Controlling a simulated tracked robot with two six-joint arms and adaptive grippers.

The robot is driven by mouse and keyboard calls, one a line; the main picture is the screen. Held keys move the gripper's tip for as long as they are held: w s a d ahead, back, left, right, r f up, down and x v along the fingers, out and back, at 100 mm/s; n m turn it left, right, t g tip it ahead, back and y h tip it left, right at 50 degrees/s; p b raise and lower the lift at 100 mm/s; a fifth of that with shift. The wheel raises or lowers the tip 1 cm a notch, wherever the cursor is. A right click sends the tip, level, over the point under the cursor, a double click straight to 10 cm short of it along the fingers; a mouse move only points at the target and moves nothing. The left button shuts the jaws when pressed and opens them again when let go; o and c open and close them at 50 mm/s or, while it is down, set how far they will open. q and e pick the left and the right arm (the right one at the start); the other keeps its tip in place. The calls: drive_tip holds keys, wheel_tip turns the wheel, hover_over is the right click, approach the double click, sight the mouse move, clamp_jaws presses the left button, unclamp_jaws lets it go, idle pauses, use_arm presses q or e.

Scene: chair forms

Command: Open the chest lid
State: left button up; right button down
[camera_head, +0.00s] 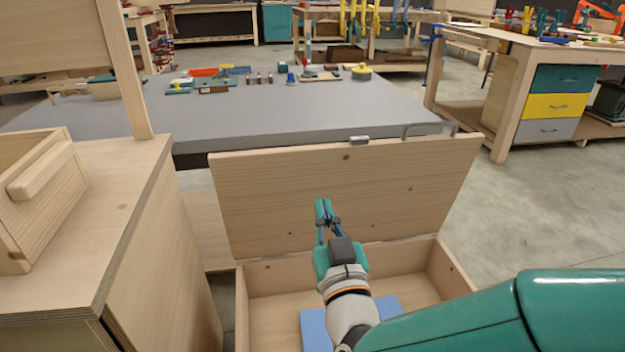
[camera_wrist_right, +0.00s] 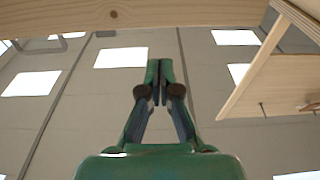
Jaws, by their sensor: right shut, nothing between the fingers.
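The wooden chest lid (camera_head: 400,190) stands open in the head view, raised at the back of the chest with its inner face toward me. A small metal catch sits on its upper edge. The open chest (camera_head: 268,277) is below it, with a blue flat thing (camera_head: 315,328) inside, partly hidden by my right arm. My right gripper (camera_head: 324,207) is shut and empty, above the chest and in front of the lid's inner face. In the right wrist view its fingers (camera_wrist_right: 159,75) are together, and a wooden board edge crosses the top. My left gripper is not in view.
A wooden cabinet (camera_head: 90,220) with a drawer box (camera_head: 35,195) on top stands close on the left. A grey table (camera_head: 270,115) with several small objects is behind the lid. Open floor (camera_head: 560,200) lies to the right, before a workbench with coloured drawers (camera_head: 555,105).

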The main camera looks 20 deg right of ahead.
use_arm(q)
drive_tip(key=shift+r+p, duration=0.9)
use_arm(e)
approach(308, 150)
drive_tip(key=x, duration=0.7)
drive_tip(key=shift+w+f, duration=0.1)
